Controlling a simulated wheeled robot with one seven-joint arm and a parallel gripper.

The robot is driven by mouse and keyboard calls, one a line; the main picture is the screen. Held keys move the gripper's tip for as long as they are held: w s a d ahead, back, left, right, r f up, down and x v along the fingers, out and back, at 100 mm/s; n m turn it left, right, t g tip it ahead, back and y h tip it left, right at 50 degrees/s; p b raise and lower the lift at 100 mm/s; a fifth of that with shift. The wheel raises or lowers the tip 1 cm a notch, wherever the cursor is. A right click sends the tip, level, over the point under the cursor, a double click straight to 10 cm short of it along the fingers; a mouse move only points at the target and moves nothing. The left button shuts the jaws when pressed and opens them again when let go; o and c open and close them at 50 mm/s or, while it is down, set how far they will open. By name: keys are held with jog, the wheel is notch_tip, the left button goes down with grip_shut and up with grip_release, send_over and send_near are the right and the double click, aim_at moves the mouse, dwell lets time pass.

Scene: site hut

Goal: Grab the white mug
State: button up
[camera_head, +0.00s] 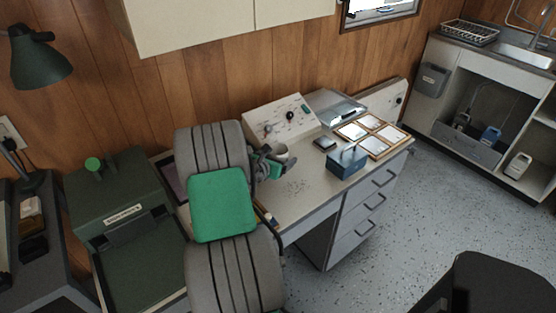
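A small pale grey-white round thing, seemingly the white mug (282,150), is on the desk (296,190) in front of the sloped control panel. It is small in the picture and partly hidden by my gripper. My gripper (272,165) is just left of and in front of it, at the end of my grey and green arm. The fingers are dark and small, and much of the gripper is behind the arm. I cannot tell whether they are open or shut, or touch the mug.
A sloped control panel (280,118) stands behind the mug. A blue box (346,162), a small dark box (325,144) and several framed sheets (370,136) are to the right. A green machine (125,220) stands left. Grey floor (400,220) is open right of the desk.

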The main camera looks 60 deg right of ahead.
jog(key=c, duration=1.6)
